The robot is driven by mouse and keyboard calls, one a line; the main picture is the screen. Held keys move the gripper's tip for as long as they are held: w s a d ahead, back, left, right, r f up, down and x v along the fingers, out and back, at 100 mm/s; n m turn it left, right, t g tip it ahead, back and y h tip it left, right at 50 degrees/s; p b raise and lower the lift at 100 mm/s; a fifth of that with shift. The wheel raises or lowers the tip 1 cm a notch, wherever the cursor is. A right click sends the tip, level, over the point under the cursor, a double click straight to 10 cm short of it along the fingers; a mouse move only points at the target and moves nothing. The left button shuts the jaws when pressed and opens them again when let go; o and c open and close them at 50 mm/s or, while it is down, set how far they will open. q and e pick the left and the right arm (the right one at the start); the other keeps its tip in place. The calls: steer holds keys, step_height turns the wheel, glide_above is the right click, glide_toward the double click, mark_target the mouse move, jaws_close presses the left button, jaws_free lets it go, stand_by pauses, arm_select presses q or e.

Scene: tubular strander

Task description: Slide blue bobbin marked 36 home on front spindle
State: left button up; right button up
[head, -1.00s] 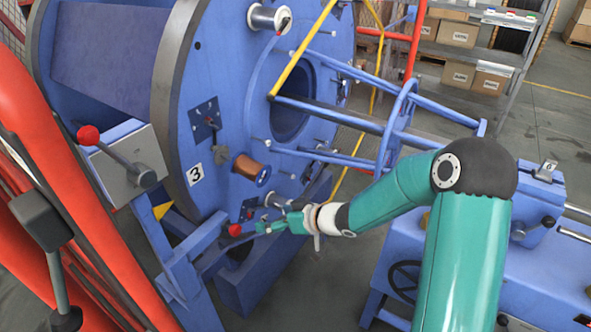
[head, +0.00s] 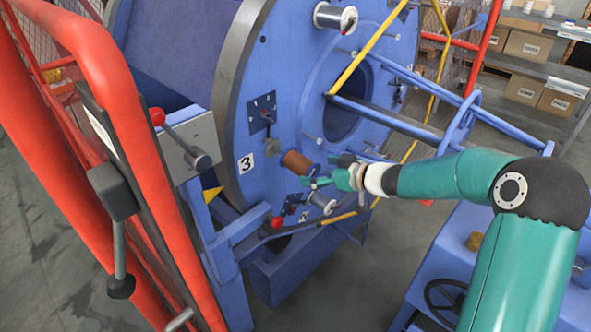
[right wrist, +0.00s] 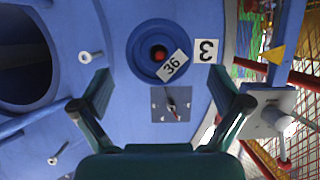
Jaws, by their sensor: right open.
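The blue bobbin marked 36 shows end-on in the right wrist view (right wrist: 146,50), a round blue flange with a red centre and a tilted white 36 label. In the head view its copper-coloured winding (head: 295,162) sticks out from the blue drum face beside the number 3 plate. My right gripper (head: 308,180) is open and empty, just in front of the bobbin's outer end. In the right wrist view its two fingers (right wrist: 160,96) stand wide apart, with the flange between and beyond them. I cannot tell how far the bobbin sits on its spindle. My left gripper is not in view.
A silver bobbin (head: 322,203) sits just below my right gripper, and another (head: 336,17) is higher on the drum. A lever plate (head: 262,113), a red knob (head: 277,222) and blue bars (head: 400,120) are near. Red rails (head: 140,150) stand at left.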

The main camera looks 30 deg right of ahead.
mark_target(299, 168)
steer(key=x, duration=0.7)
steer(key=shift+w, duration=0.1)
steer(key=shift+a, duration=0.1)
steer(key=c, duration=1.7)
steer(key=shift+o, duration=0.2)
